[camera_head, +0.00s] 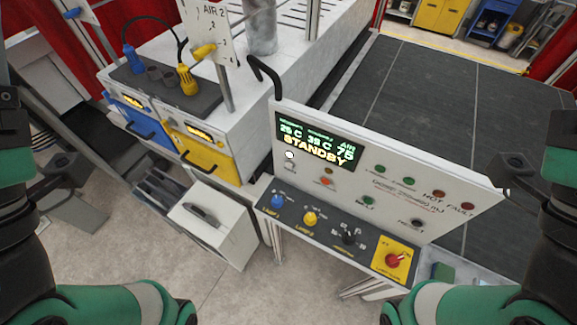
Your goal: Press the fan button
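The control panel (350,190) stands at centre right, with a lit display (315,141) reading "STANDBY". A white round button or lamp (290,155) is under the display's left end, and an orange one (326,181) is lower to its right. A green button (368,201) is labelled "BELT", and a dark one (417,222) seems to read "RESET". I cannot read a fan label on any button. My two arms frame the left and right edges, apart from the panel. No gripper fingers are clearly seen.
The panel's lower shelf carries a blue knob (277,202), a yellow knob (310,218), a black knob (348,236) and a red switch (393,259) on yellow. A black bent handle (265,75) rises at the panel's left corner. A white box (214,225) stands left of it.

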